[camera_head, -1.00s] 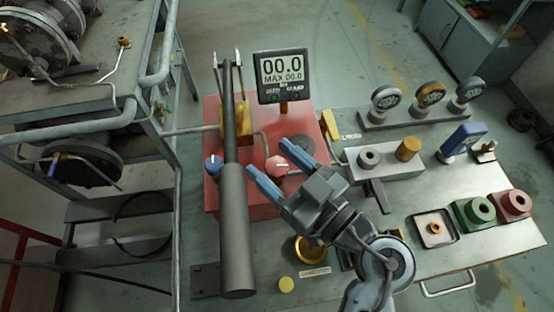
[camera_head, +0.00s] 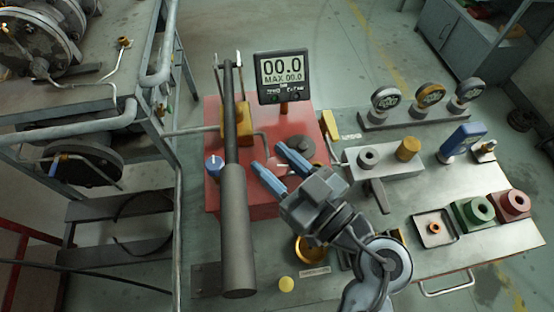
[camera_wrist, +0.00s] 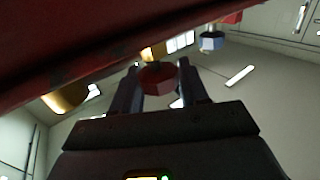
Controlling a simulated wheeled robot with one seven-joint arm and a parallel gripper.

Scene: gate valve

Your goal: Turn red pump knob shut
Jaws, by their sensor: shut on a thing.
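The red pump knob (camera_wrist: 157,79) is faceted and sits between my two fingers in the wrist view. My gripper (camera_head: 270,157) is shut on it, with one finger on each side. In the head view the fingers lie over the red pump body (camera_head: 225,118) and hide nearly all of the knob. In the wrist view my gripper (camera_wrist: 160,77) shows below the dark red underside of the pump. How far the knob is turned cannot be seen.
A blue knob (camera_head: 214,166) sits left of the long dark pump handle (camera_head: 236,230), which stands close to my fingers' left. A display (camera_head: 282,76) reading 00.0 is behind. Gauges (camera_head: 430,96) and fittings (camera_head: 475,211) fill the bench to the right.

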